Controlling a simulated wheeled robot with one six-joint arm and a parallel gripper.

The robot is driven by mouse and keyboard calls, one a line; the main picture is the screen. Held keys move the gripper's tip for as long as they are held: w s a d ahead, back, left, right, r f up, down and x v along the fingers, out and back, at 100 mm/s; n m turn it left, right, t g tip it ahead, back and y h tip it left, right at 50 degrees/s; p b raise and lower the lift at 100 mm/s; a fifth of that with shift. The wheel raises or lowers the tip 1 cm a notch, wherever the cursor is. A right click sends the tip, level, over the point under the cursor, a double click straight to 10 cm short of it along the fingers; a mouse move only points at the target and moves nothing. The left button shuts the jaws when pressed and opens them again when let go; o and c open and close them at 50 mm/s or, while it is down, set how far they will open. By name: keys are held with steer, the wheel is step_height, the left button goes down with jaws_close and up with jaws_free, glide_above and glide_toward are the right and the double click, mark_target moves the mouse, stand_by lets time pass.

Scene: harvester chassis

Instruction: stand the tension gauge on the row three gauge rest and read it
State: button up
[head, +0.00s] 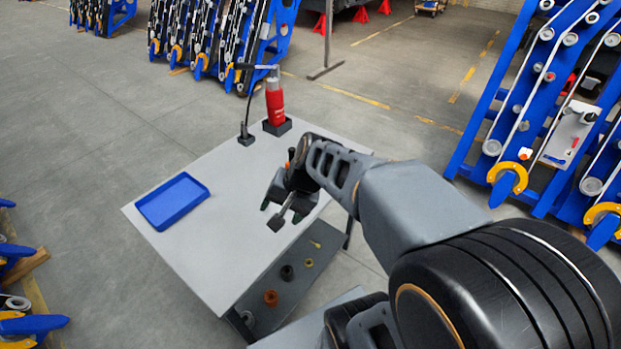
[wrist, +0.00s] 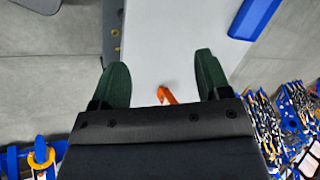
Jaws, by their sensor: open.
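My gripper (head: 284,200) hangs over the right part of the grey-white table (head: 190,262), fingers apart. In the wrist view, its two dark green fingers (wrist: 160,82) are spread, with an orange piece (wrist: 166,95) between them, touching neither finger visibly. In the head view, a dark tool with a square end and thin shaft (head: 279,223) shows at the gripper, partly hidden by it; an orange tip shows just above. I cannot tell whether this is the tension gauge or whether both views show one object. I cannot make out the row three gauge rest for certain.
A blue tray (head: 172,226) lies on the table's left. A red bottle-like tool (head: 274,104) stands in a black holder at the back, beside a small black stand (head: 246,138). Blue chassis rows (head: 545,80) stand right; floor between is clear.

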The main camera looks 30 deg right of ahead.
steer(key=w+d+f+m+t+b, duration=0.2)
steer(key=w+d+f+m+t, duration=0.1)
steer(key=w+d+f+m, duration=0.1)
steer(key=w+d+f+m+t+y+b, duration=0.1)
steer(key=w+d+f+m+t+b, duration=0.2)
steer(key=m, duration=0.8)
steer(key=w+d+f+m+t+y+b, duration=0.1)
steer(key=w+d+f+m+t+b, duration=0.2)
steer(key=w+d+f+m, duration=0.3)
steer(key=shift+w+d+f+m+t, duration=0.1)
steer(key=shift+w+d+m+t, duration=0.1)
steer(key=shift+w+d+m, duration=0.4)
steer(key=shift+w+d+f+m+t, duration=0.2)
steer(key=shift+w+d, duration=0.5)
steer(key=shift+d, duration=0.25)
steer(key=shift+w+d+f+m+t, duration=0.1)
steer(key=shift+w+d+m+t, duration=0.1)
steer(key=shift+w+d+m, duration=0.4)
steer(key=shift+w+d+b, duration=0.2)
steer(key=shift+w+b, duration=0.1)
steer(key=shift+w, duration=0.05)
steer(key=shift+b+x, duration=0.9)
steer(key=shift+x, duration=3.55)
steer(key=shift+c, duration=0.5)
steer(key=c, duration=0.8)
steer(key=shift+o, duration=0.2)
steer(key=shift+r+p, duration=2.15)
steer(key=shift+r, duration=0.9)
